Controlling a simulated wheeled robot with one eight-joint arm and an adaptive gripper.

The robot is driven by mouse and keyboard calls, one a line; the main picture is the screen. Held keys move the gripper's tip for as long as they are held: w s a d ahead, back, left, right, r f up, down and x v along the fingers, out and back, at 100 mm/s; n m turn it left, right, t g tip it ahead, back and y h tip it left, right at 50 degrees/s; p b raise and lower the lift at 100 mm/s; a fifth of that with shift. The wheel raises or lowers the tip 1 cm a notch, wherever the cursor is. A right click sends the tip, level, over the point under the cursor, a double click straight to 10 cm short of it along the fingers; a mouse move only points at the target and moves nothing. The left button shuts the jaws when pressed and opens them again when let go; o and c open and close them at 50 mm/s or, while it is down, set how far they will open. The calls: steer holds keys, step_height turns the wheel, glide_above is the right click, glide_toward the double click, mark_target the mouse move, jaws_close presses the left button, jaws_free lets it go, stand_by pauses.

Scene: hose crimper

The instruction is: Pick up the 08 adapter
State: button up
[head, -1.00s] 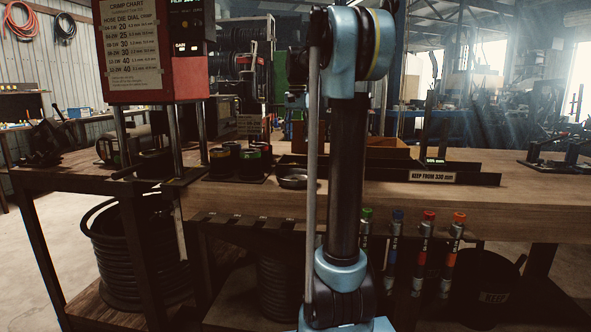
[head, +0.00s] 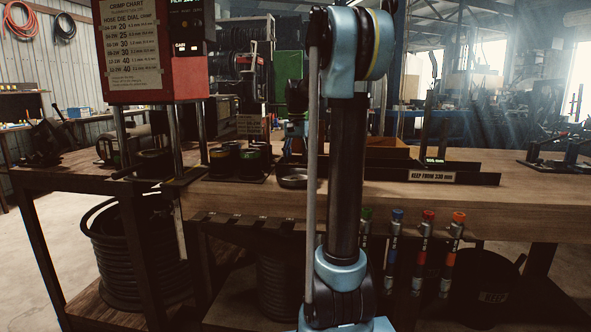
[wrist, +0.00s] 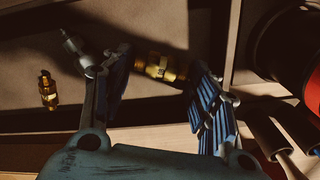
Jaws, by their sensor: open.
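My gripper (wrist: 160,84) is open in the wrist view, with one blue-padded finger on each side. A brass adapter (wrist: 160,68) lies in a dark tray, just beyond and between the fingertips. A second, smaller brass adapter (wrist: 48,90) lies in the tray to the left, outside the fingers. A silver fitting (wrist: 76,50) lies by the left finger, partly covered by it. No size mark is readable, so I cannot tell which piece is the 08. In the head view my arm hides most of this area, and the adapters cannot be made out.
A tray divider (wrist: 232,45) stands right of the fingers. Beyond it is a dark round part with red (wrist: 295,60).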

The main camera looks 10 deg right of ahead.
steer(key=c, duration=0.7)
